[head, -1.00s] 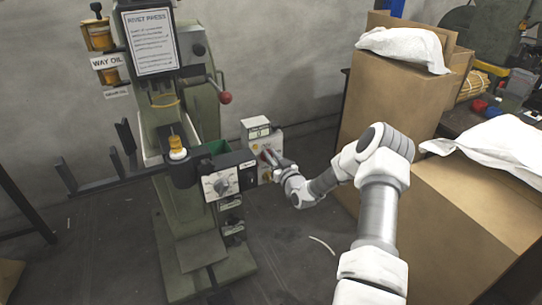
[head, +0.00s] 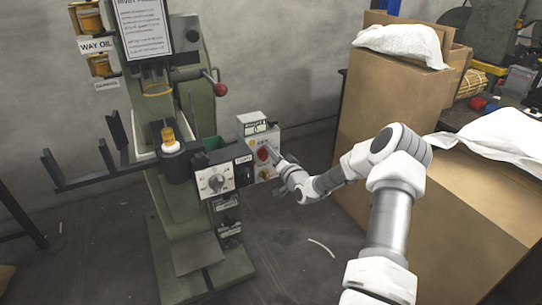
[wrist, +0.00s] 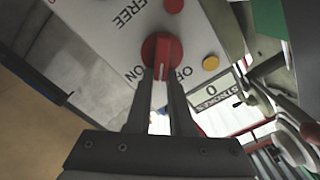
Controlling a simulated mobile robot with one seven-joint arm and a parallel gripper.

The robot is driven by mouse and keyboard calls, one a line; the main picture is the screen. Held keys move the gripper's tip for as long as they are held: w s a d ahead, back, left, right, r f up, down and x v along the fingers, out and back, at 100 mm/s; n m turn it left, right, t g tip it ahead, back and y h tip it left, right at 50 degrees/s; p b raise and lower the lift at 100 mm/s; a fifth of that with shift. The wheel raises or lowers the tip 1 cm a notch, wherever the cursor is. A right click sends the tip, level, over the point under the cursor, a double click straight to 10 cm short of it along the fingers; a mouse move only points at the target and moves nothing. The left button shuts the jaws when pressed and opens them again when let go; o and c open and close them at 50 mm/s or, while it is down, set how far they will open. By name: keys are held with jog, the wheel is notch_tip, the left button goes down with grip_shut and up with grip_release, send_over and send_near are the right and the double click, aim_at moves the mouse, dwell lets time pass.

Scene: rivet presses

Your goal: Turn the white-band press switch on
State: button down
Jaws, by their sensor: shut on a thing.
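The red rotary switch (wrist: 162,50) sits on a pale control box, with ON and OFF lettering at either side of its grip bar and FREE further up. The box (head: 258,131) stands at the right of the green press (head: 190,210) in the head view. My gripper (wrist: 162,85) is shut on the switch's grip bar, one finger at each side. In the head view my gripper (head: 272,155) reaches the box from the right, and the red switch (head: 262,154) shows just beside its tip. I cannot make out a white band clearly on the press.
A yellow button (wrist: 210,63) and a small red one (wrist: 174,5) lie close to the switch. A strokes counter (wrist: 215,93) reads 0. Cardboard boxes (head: 385,110) stand at the right.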

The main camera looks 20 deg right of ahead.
jog(key=m+b, duration=0.1)
jog(key=m, duration=0.2)
jog(key=f+m+b, duration=0.1)
jog(key=m, duration=0.2)
jog(key=f+m+b, duration=0.1)
jog(key=m, duration=0.2)
jog(key=shift+d, duration=0.35)
jog(key=shift+m, duration=0.3)
jog(key=c, duration=0.8)
grip_release()
jog(key=shift+r, duration=0.1)
jog(key=s+p, duration=0.4)
jog(key=s, duration=1.3)
jog(key=shift+s+d, duration=0.2)
jog(key=shift+d, duration=0.1)
